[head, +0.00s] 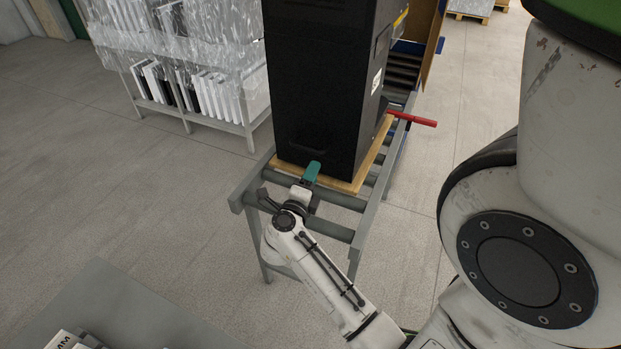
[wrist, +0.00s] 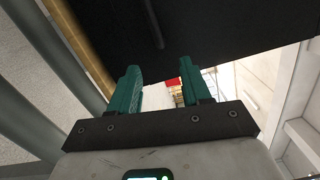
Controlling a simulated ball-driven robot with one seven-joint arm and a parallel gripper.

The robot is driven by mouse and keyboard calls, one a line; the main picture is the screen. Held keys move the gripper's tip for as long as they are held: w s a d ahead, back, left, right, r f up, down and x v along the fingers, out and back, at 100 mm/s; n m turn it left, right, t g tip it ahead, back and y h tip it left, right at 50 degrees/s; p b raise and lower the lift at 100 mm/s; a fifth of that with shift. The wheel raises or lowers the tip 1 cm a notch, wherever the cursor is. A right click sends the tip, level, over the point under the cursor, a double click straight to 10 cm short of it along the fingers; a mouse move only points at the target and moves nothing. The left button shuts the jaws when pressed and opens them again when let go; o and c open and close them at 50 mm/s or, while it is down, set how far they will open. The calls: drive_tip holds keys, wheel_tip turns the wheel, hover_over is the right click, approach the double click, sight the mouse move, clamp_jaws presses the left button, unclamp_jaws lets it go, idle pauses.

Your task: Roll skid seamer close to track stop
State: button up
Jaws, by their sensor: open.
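The skid seamer looks to be the tall black cabinet (head: 322,85) standing upright on a light wooden skid (head: 345,185). The skid rests on the roller track (head: 340,231). A red bar (head: 412,119) sticks out on the track's right side, beyond the cabinet's near face; I cannot tell if it is the track stop. My gripper (head: 312,170) has teal fingers and is at the cabinet's lower near face. In the wrist view its fingers (wrist: 160,80) are apart with nothing between them. The black cabinet (wrist: 220,35) fills the top there; contact is unclear.
A shelf rack (head: 188,115) with white and dark panels and clear wrap stands left of the track. A grey surface (head: 120,310) with white boxes is at the lower left. Brown and blue panels (head: 425,45) stand behind. The floor right of the track is clear.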

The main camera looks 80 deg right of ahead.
sight(324, 150)
drive_tip(key=d, duration=0.3)
drive_tip(key=s+d, duration=0.1)
drive_tip(key=d, duration=0.6)
drive_tip(key=shift+s+d+r+p, duration=0.1)
drive_tip(key=shift+s+r+p, duration=0.05)
drive_tip(key=shift+s+p, duration=0.25)
clamp_jaws()
drive_tip(key=shift+w, duration=0.1)
idle(0.8)
drive_tip(key=shift+o, duration=0.3)
unclamp_jaws()
